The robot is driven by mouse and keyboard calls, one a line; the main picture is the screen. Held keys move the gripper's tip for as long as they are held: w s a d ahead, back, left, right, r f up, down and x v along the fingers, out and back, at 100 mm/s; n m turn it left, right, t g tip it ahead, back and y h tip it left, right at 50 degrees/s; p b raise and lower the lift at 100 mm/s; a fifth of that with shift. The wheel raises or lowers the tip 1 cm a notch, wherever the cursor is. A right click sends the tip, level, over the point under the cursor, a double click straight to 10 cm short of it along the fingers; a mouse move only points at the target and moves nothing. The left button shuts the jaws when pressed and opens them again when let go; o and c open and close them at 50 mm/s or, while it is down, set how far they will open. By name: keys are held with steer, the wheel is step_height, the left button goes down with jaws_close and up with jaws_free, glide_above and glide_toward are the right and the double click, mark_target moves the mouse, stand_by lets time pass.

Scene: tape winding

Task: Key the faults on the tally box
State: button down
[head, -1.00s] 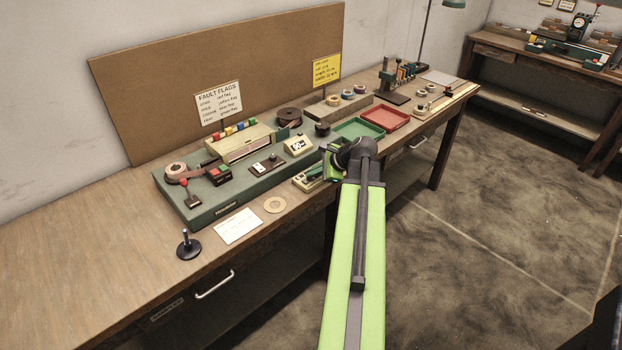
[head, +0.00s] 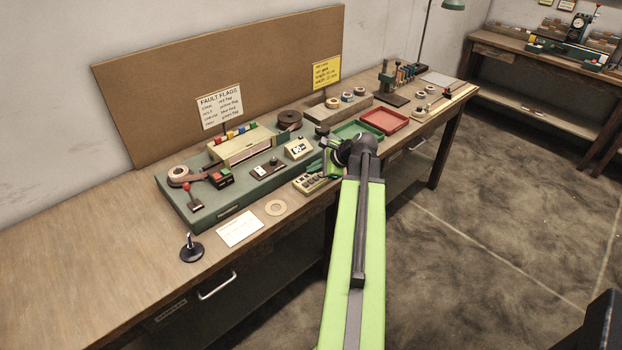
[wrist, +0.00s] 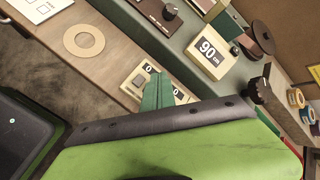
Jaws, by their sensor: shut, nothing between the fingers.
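In the head view my gripper (head: 326,168) is just right of the box, partly hidden by my arm.
The winder base (head: 190,206) carries a "90 cm" counter (wrist: 209,49), a knob box and a red-handled lever. A cardboard ring (head: 275,208) and a white card (head: 240,228) lie in front. Green and red trays (head: 386,120) stand to the right. The bench's left end is clear.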

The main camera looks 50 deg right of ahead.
mark_target(313, 182)
step_height(313, 182, up, 4)
steer(key=p, duration=0.3)
steer(key=shift+f, duration=0.25)
stand_by(2.1)
